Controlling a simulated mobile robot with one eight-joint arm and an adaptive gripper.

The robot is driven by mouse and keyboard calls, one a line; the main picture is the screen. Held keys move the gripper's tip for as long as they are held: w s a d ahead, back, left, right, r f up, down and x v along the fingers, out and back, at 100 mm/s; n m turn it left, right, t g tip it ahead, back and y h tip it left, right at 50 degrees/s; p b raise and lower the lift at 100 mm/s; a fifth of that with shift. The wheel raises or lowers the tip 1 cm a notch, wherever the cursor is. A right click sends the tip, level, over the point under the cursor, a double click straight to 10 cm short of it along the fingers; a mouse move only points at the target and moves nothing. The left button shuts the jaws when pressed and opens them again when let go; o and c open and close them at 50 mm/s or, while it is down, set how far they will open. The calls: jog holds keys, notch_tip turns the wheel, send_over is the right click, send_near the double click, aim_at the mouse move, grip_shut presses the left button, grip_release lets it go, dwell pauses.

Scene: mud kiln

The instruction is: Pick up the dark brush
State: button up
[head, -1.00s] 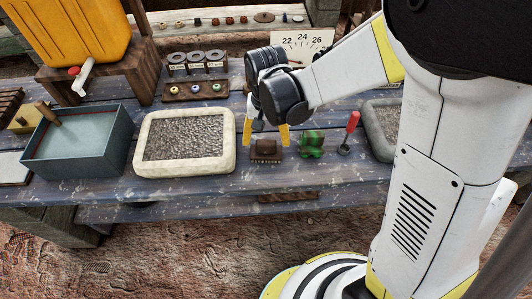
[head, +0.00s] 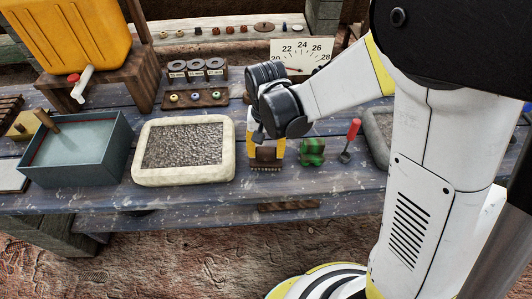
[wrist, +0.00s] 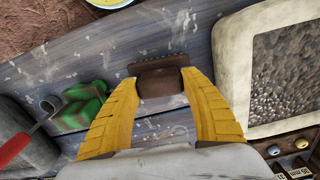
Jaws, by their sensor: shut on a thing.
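The dark brush (head: 266,158) is a small brown block with a fringe of bristles along its front edge. It sits on the blue-grey bench near the front edge. My gripper (head: 266,150) is over it, pointing down, with one yellow finger on each side. In the wrist view the brush (wrist: 160,83) lies between the yellow fingertips, and my gripper (wrist: 160,92) is shut on it. The brush looks to be still at bench level; I see no clear gap beneath it.
A green block (head: 312,152) and a red-handled tool (head: 350,140) stand close to the right. A pale-rimmed tray of grey grit (head: 140,165) lies to the left. Bare bench lies in front.

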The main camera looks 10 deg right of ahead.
aim_at(266, 150)
notch_tip(266, 150, up, 4)
jog(key=shift+r+p, duration=0.15)
jog(key=shift+p, duration=0.95)
jog(key=s+d+r+p, duration=0.4)
jog(key=s+d+r, duration=0.2)
jog(key=d, duration=0.3)
jog(key=shift+s+d+r, duration=0.2)
jog(key=shift+s+d, duration=0.05)
jog(key=shift+s, duration=0.2)
